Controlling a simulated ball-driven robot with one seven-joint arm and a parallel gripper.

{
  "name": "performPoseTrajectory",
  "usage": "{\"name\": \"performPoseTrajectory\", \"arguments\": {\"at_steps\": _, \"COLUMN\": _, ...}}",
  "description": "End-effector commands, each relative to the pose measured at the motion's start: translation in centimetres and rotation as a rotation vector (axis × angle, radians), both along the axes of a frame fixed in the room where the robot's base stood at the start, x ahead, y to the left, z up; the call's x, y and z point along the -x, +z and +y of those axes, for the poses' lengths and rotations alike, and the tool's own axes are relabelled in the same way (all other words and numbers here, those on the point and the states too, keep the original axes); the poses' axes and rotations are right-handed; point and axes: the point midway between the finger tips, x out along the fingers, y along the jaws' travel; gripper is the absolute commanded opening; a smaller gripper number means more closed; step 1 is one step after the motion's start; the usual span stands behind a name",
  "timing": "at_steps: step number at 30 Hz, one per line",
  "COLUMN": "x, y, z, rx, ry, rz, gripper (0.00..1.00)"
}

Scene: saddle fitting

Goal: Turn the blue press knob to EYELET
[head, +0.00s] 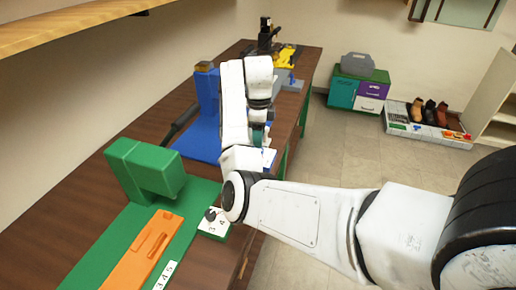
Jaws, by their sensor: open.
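The blue press (207,95) stands on the long brown bench, with its blue base (190,143) around it. A white dial panel (269,158) shows in part at the right end of that base, beside my arm. The blue press's knob and its lettering are hidden behind my gripper and arm, so I cannot tell its setting. My gripper (261,138) points down just above this panel with its jaws open. They are small and partly covered here, and I cannot tell whether they touch the knob.
A green press (145,170) with an orange piece (150,245) stands nearer, its black knob (211,214) on a white numbered panel. A yellow and black machine (285,55) stands at the bench's far end. Coloured drawers (358,90) and a tray (428,128) lie beyond open floor.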

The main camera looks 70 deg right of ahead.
Motion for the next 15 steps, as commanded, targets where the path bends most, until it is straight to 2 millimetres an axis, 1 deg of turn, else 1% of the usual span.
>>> {"name": "performPoseTrajectory", "arguments": {"at_steps": 1, "x": 0.1, "y": -1.0, "z": 0.0, "rx": 0.0, "ry": -0.001, "rz": 0.003, "gripper": 0.57}}
{"name": "performPoseTrajectory", "arguments": {"at_steps": 7, "x": 0.0, "y": -4.0, "z": -0.1, "rx": 0.0, "ry": 0.0, "rz": 0.002, "gripper": 0.57}}
{"name": "performPoseTrajectory", "arguments": {"at_steps": 10, "x": 0.0, "y": -5.0, "z": -0.2, "rx": 0.0, "ry": -0.001, "rz": 0.001, "gripper": 0.57}}
{"name": "performPoseTrajectory", "arguments": {"at_steps": 15, "x": 0.0, "y": -5.8, "z": -0.2, "rx": 0.0, "ry": -0.001, "rz": -0.001, "gripper": 0.57}}
